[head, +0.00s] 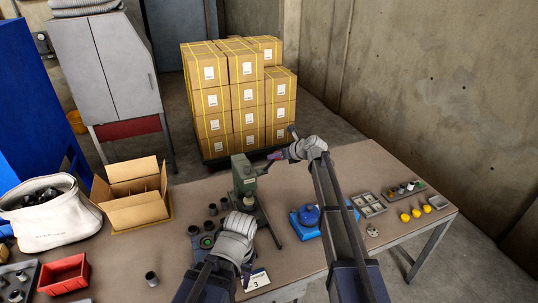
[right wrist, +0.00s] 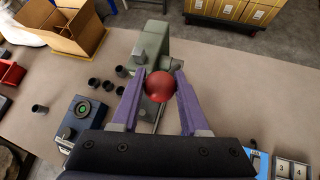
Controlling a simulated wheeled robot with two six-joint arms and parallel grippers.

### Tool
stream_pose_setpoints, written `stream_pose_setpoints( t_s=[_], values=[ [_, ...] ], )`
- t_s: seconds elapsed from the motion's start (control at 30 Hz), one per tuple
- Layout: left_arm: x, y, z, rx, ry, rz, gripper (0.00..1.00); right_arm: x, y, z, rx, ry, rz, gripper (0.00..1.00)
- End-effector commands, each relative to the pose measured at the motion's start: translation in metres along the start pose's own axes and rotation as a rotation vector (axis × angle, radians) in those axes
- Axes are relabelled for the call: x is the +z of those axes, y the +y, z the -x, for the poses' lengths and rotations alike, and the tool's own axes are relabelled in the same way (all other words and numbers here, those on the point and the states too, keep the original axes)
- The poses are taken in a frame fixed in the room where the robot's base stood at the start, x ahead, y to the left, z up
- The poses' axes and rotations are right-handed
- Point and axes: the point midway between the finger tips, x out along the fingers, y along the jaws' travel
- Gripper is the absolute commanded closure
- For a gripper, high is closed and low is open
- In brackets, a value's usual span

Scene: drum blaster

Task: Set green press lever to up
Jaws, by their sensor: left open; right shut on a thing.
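The green press (head: 243,176) stands upright near the back edge of the table; its green body also shows in the right wrist view (right wrist: 152,50). Its lever (head: 263,169) reaches out to the right of the press head. The lever ends in a red ball knob (right wrist: 159,86). My right gripper (head: 274,156) is shut on this knob, with one purple finger on each side of it in the right wrist view (right wrist: 160,90). My left gripper (head: 247,273) is open, low over the front of the table, partly hidden by its own wrist.
Several dark cups (head: 213,209) stand left of the press. A blue device (head: 307,216) and a tray of parts (head: 369,204) lie to the right. An open carton (head: 135,196), a white bag (head: 52,222) and a red bin (head: 65,273) are on the left.

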Motion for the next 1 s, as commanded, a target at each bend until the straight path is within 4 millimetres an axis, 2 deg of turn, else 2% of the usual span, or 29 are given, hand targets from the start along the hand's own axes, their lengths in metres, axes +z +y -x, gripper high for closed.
stream_pose_setpoints(
  t_s=[0.03, 0.5, 0.7, 1.0],
  values=[
    [0.001, -0.001, 0.011, 0.001, 0.0, 0.001, 0.5, 0.011, -0.001, 0.0, 0.004, 0.015, -0.002, 1.0],
    [0.003, -0.005, 0.056, 0.002, -0.001, 0.007, 0.5, 0.046, -0.007, -0.013, 0.011, 0.178, -0.048, 1.0],
    [0.004, -0.006, 0.065, 0.002, -0.001, 0.006, 0.5, 0.053, -0.009, -0.017, 0.009, 0.221, -0.061, 1.0],
    [0.004, -0.006, 0.067, 0.002, -0.001, 0.006, 0.5, 0.055, -0.009, -0.019, 0.009, 0.234, -0.066, 1.0]
  ],
)
